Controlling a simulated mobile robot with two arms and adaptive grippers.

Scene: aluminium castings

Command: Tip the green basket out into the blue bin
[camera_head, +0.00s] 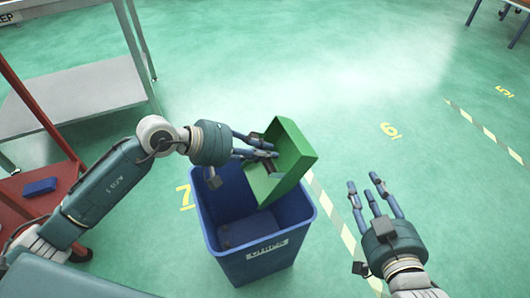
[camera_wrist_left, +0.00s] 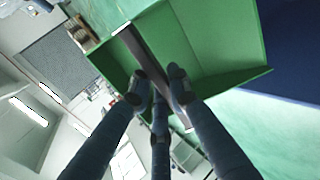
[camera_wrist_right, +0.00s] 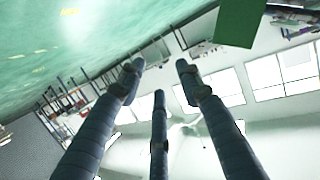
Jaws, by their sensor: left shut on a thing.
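The green basket (camera_head: 295,150) is tipped steeply on its side above the right rear rim of the blue bin (camera_head: 270,247). My left gripper (camera_head: 268,147) is shut on the basket's dark bar, which shows between its fingers in the left wrist view (camera_wrist_left: 150,62). The basket's green walls fill the top of that view (camera_wrist_left: 215,45). The bin stands upright on the floor with its top open; a dark patch at its bottom is too dim to make out. My right gripper (camera_head: 372,190) is open and empty, right of the bin and apart from it. The basket's corner also shows in the right wrist view (camera_wrist_right: 240,22).
A grey metal table (camera_head: 80,90) stands at the upper left. A red cart (camera_head: 20,165) with a small blue block (camera_head: 39,186) on it is at the left edge. The green floor behind and right of the bin is clear.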

